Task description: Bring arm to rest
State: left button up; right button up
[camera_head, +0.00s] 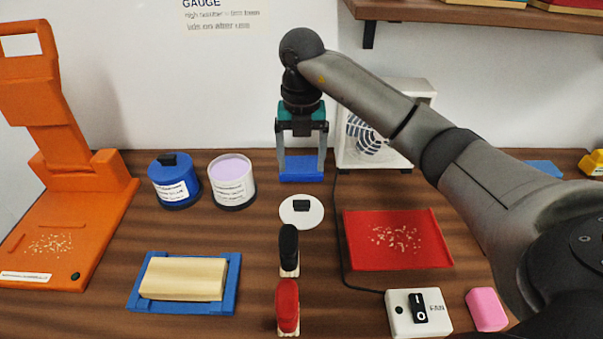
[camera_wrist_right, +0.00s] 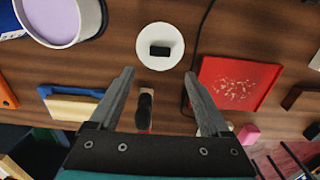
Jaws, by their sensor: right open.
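My right arm reaches in from the right in the head view, over the counter. My right gripper (camera_head: 302,176) points down near the back of the counter, left of the fan. Its two grey fingers are spread apart. In the right wrist view the gripper (camera_wrist_right: 160,73) is open with nothing held between the fingers. A blue object (camera_head: 302,168) shows between the fingers in the head view, seemingly on the counter behind them. My left gripper is not in view.
The wooden counter holds a blue can (camera_head: 174,190), a white tub (camera_head: 232,190), a white lid (camera_head: 290,218), two brushes (camera_head: 288,305), a red tray (camera_head: 400,260), a blue-framed block (camera_head: 182,280) and an orange stand (camera_head: 90,200). A fan (camera_head: 365,150) and shelf (camera_head: 480,14) are behind.

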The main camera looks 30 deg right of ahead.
jog(key=shift+r, duration=0.6)
